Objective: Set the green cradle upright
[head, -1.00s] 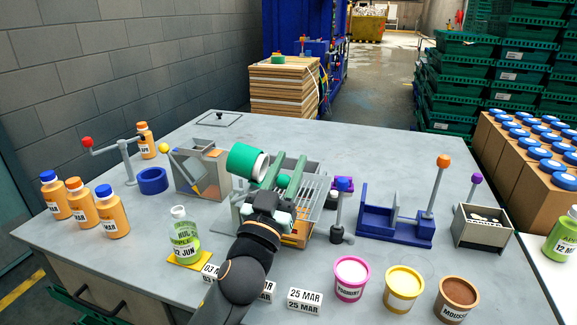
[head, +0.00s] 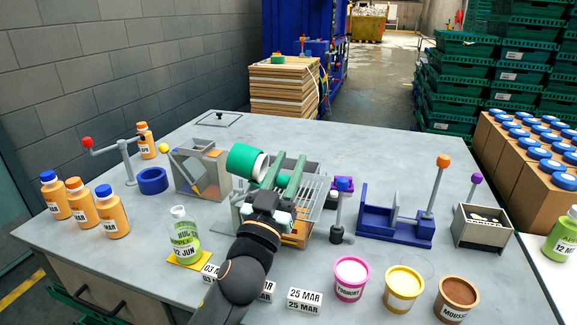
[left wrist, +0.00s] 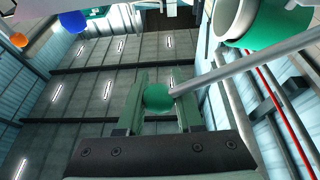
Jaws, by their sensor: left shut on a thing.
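The green cradle (head: 243,160) is a green cup-like drum with a white inner ring, above the grey stand in the middle of the table. It is tipped on its side, its white end facing right and slightly down. In the left wrist view the cradle (left wrist: 275,25) is at the upper right, partly cut off. My left gripper (head: 290,172), with green fingers, is just right of the cradle. In the wrist view its fingers are shut on a green knob (left wrist: 158,97) at the end of a grey rod (left wrist: 245,65). My right gripper is not in view.
A grey wire rack (head: 312,195) stands right beside my gripper. A grey angled box (head: 188,172) is left of the cradle. A green bottle (head: 183,238) stands front left on a yellow pad. A blue fixture (head: 395,232) with an orange-knobbed lever is to the right. The back of the table is mostly clear.

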